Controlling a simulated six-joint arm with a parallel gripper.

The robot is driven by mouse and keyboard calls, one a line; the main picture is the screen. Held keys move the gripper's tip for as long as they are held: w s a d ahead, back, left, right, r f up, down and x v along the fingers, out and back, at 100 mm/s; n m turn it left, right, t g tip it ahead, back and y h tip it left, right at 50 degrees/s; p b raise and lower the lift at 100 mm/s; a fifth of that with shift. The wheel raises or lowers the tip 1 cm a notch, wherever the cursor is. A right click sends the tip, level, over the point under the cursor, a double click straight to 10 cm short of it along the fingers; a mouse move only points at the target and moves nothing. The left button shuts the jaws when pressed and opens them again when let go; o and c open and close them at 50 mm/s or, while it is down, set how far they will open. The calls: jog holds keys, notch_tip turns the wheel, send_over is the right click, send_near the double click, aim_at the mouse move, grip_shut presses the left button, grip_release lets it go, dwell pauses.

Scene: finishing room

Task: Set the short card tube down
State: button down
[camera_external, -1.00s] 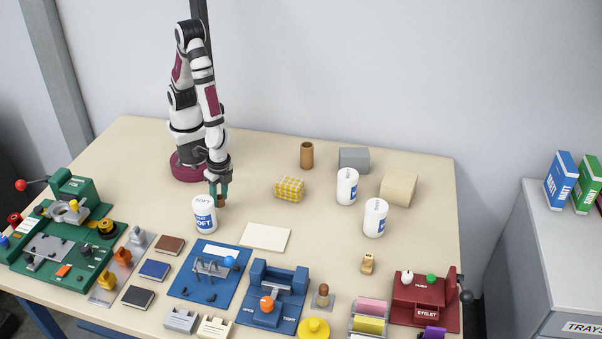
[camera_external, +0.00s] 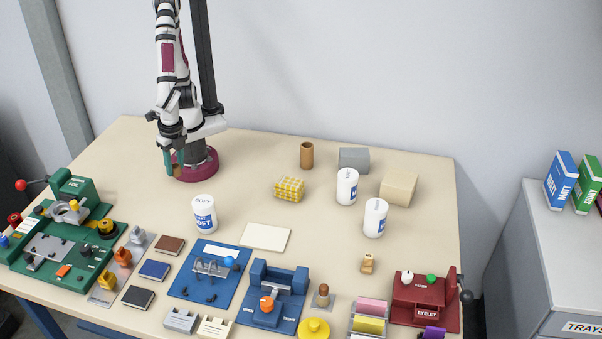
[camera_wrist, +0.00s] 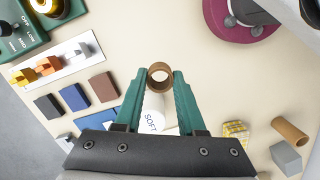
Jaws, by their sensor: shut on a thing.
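The short card tube (camera_wrist: 160,88) is a small brown open ring, held between the green fingertips of my gripper (camera_wrist: 162,76) in the wrist view. In the external view my gripper (camera_external: 174,166) is at the left, in front of my base, with a little of the tube (camera_external: 178,158) showing between the fingers. The gripper is shut on the tube, which is above the table (camera_external: 125,180). I cannot tell the gap beneath it. A taller brown tube (camera_external: 307,155) stands farther back at centre; it also shows in the wrist view (camera_wrist: 290,131).
A white SOFT canister (camera_external: 204,214) stands to the front right of my gripper. The green foil machine (camera_external: 72,230) is at the left front. A yellow checked block (camera_external: 289,188) is at centre. The table left of my base is bare.

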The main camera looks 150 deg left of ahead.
jog(key=w+a+r+n+t, duration=0.1)
jog(key=w+a+r+n, duration=0.2)
jog(key=w+a+n, duration=0.7)
jog(key=a+n+t, duration=0.1)
jog(key=a+n, duration=0.8)
jog(key=a, duration=1)
jog(key=s+a+f+n+t, duration=0.1)
jog(key=s+a+n, duration=0.65)
jog(key=a, duration=0.35)
jog(key=s+a+n, duration=0.6)
jog(key=s+a, duration=0.2)
jog(key=a, duration=0.3)
jog(key=shift+m+y, duration=0.3)
jog(key=shift+m, duration=0.05)
notch_tip(320, 180, down, 16)
jog(key=shift+d+r, duration=0.1)
jog(key=c, duration=0.5)
grip_release()
